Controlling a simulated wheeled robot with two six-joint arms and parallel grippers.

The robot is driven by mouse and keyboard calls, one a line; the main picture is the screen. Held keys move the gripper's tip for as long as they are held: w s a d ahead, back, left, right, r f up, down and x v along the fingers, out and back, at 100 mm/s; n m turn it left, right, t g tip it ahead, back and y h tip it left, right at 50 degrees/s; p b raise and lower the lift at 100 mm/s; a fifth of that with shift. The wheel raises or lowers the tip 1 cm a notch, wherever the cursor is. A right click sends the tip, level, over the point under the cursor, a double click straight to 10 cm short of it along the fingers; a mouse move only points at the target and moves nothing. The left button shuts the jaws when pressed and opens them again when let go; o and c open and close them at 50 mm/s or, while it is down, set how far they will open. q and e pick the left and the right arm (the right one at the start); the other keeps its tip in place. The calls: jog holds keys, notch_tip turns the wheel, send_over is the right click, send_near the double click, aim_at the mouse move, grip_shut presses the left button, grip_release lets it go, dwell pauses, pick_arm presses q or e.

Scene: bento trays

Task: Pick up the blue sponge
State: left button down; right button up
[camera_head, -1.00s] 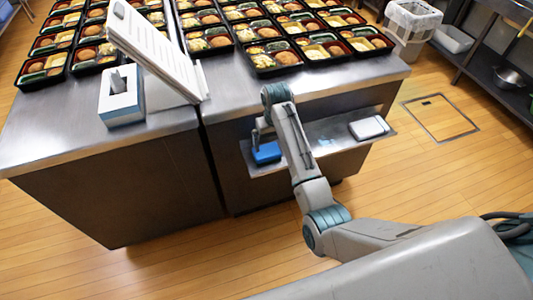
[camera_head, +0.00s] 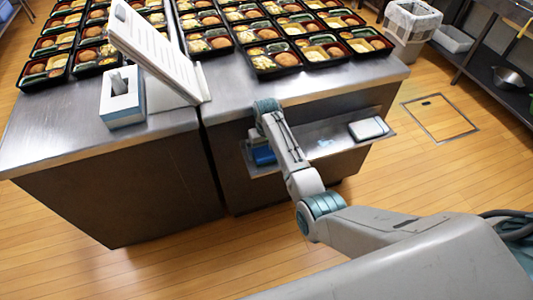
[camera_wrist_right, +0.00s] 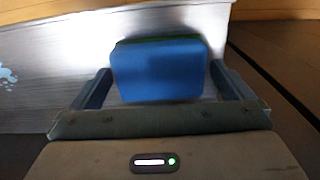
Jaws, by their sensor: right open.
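The blue sponge (camera_head: 263,155) lies on the metal side shelf below the counter top, partly hidden by my right arm in the head view. In the right wrist view the sponge (camera_wrist_right: 158,72) shows as a blue block with a dark green far edge. My right gripper (camera_wrist_right: 160,69) is open, with one finger on each side of the sponge and a small gap at both sides in the picture. Whether the fingers are down at the sponge's height I cannot tell. My left gripper is not in view.
The shelf (camera_head: 325,140) also carries a white box-like item (camera_head: 368,129) at its right. Bento trays (camera_head: 270,57) cover the counter's back. A tilted white board (camera_head: 150,48) and a tissue box (camera_head: 122,98) stand on the left counter. Open floor lies in front.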

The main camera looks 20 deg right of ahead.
jog(key=shift+f, duration=0.55)
jog(key=c, duration=0.8)
jog(key=shift+r, duration=0.1)
jog(key=shift+r, duration=0.55)
notch_tip(320, 180, up, 2)
jog(key=shift+s+d+r, duration=0.1)
jog(key=shift+s+r, duration=0.05)
jog(key=shift+r, duration=0.05)
jog(key=s+d, duration=0.2)
jog(key=s, duration=0.5)
jog(key=s+d+r+b, duration=0.1)
jog(key=s+d, duration=0.2)
jog(key=s, duration=0.5)
jog(key=shift+r, duration=0.2)
jog(key=shift+w, duration=0.1)
